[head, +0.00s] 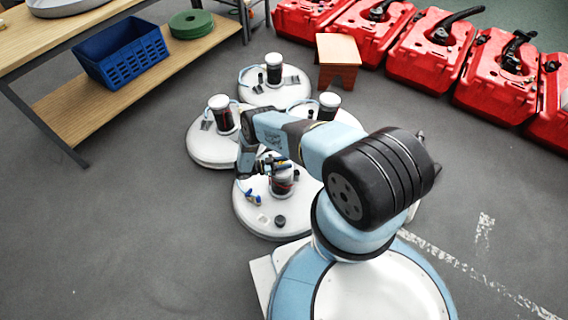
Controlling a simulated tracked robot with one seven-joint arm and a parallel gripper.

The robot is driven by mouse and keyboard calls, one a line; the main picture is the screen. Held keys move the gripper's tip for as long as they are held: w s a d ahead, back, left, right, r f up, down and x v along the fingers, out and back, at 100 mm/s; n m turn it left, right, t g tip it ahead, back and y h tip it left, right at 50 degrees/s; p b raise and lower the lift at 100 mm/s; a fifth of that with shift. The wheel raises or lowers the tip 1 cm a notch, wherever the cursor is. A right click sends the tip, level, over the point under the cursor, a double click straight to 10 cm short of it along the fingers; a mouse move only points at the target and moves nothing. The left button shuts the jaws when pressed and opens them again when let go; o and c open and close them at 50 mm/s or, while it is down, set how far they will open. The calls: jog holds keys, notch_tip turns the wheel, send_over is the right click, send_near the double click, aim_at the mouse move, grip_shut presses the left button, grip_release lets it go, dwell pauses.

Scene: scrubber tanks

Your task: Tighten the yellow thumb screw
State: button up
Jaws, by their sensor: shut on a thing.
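My gripper (275,166) is at the nearest white round tank (250,221), low beside the dark canister with a red band (283,186) that stands on it. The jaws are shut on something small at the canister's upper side. A little yellow shows there, consistent with the yellow thumb screw, but the fingers largely hide it and its seating cannot be made out. Small blue and yellow fittings (253,197) and a black knob (280,221) are on the same tank, left of and below the canister.
Other white tanks with canisters stand close behind: left (205,150), back (293,94) and right (345,118). A wooden stool (338,62) and red jerrycan-like containers (437,56) are beyond. A shelf bench with a blue crate (125,58) stands left. Floor at front left is clear.

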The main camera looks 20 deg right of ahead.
jog(key=shift+s+d+g, duration=0.1)
jog(key=shift+s+g, duration=0.05)
jog(key=shift+g, duration=0.15)
jog(key=o, duration=1)
jog(key=shift+c, duration=0.2)
jog(key=shift+r, duration=0.1)
jog(key=shift+r, duration=0.55)
jog(key=s+r, duration=1.1)
jog(key=s, duration=0.3)
jog(key=shift+a+r, duration=0.3)
jog(key=shift+a, duration=0.05)
